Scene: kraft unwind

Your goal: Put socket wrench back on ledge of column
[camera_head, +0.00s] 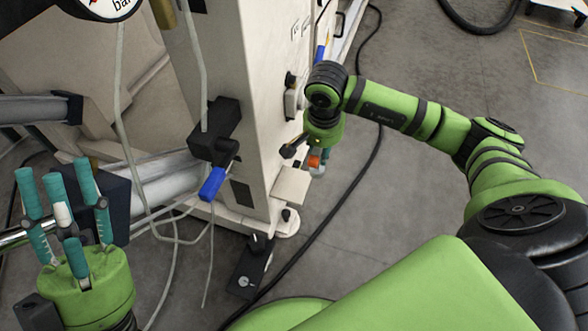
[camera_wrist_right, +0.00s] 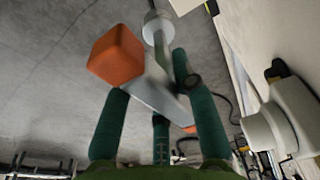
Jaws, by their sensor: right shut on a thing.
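The socket wrench (camera_wrist_right: 155,90) is held in my right gripper (camera_wrist_right: 158,105). In the right wrist view it has a grey metal body, an orange block at one end and a silver cylinder beyond it. In the head view, my right gripper (camera_head: 318,150) points down beside the pale column (camera_head: 262,120), and only an orange bit of the wrench (camera_head: 314,162) shows. A small beige ledge (camera_head: 290,187) juts from the column's lower front, just below and left of that gripper. My left gripper (camera_head: 60,195), at lower left, has its teal fingers spread and looks empty.
A black valve block with a blue handle (camera_head: 212,184) sticks out from the column's left face. Thin hoses hang beside it. A black pedal box (camera_head: 249,268) and a dark cable (camera_head: 320,222) lie on the floor. The floor right of the column is mostly clear.

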